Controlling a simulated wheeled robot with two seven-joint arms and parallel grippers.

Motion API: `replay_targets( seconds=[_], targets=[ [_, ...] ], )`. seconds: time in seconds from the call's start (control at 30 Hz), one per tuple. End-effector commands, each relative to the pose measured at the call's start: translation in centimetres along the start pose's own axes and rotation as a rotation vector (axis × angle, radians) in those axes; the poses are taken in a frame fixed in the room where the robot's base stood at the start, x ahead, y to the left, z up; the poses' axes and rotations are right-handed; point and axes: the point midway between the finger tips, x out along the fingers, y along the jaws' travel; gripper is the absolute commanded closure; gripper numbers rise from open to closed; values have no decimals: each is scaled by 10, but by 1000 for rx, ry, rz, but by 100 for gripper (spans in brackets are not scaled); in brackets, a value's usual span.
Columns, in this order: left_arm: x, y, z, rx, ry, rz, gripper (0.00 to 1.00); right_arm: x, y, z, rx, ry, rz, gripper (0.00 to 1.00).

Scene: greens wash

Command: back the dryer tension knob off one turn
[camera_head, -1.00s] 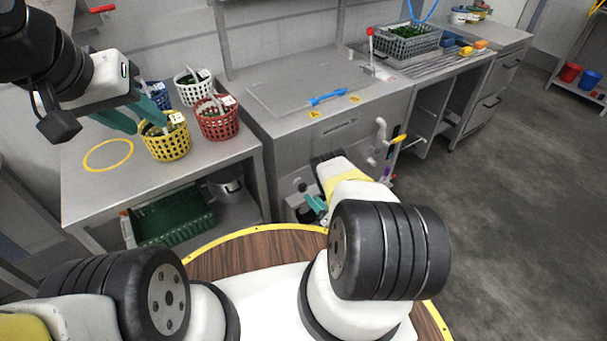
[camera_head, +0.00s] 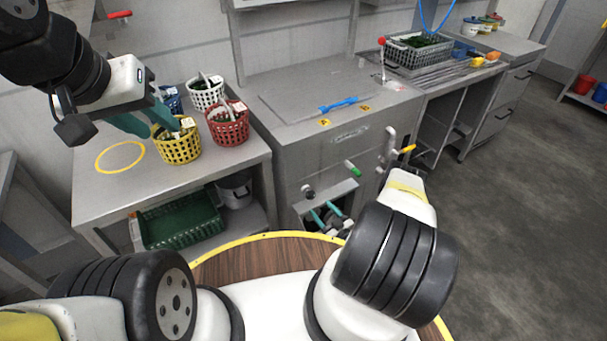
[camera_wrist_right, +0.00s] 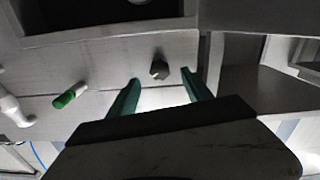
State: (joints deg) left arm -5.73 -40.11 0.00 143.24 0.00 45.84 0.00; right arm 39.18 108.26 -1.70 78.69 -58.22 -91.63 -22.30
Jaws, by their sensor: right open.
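The dryer is a steel cabinet (camera_head: 345,140) with a flat top. A small dark knob (camera_head: 308,191) sticks out low on its front. It also shows in the right wrist view (camera_wrist_right: 159,68), between and just beyond the fingertips. My right gripper (camera_head: 325,212) is in front of the dryer, its teal fingers apart, with nothing between them; it also shows in the wrist view (camera_wrist_right: 161,76). I cannot tell whether it touches the knob. My left gripper (camera_head: 143,117) has its fingers apart beside the yellow basket (camera_head: 179,150).
A green-ended white handle (camera_head: 353,168) is beside the knob. A yellow-tipped lever (camera_head: 408,149) juts out at the dryer's right side. A red basket (camera_head: 230,130) and a white basket (camera_head: 207,97) stand on the left table. A blue tool (camera_head: 344,104) lies on the dryer top.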

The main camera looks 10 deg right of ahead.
Motion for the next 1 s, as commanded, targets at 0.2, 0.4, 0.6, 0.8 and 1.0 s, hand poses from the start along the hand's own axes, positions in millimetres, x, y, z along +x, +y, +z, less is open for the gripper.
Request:
replay_targets(
  seconds=[0.2, 0.4, 0.6, 0.8, 1.0],
  targets=[
    [0, 0, 0, 0, 0, 0, 64, 13, 2, -3, 80, 9, -3, 42],
    [0, 0, 0, 0, 0, 0, 64, 45, 1, -3, 76, 9, -4, 42],
    [0, 0, 0, 0, 0, 0, 64, 71, 1, -2, 75, 6, -2, 42],
    [0, 0, 0, 0, 0, 0, 64, 79, 1, -3, 77, 6, -2, 42],
    [0, 0, 0, 0, 0, 0, 64, 79, 1, -2, 76, 6, -2, 44]
  ],
)
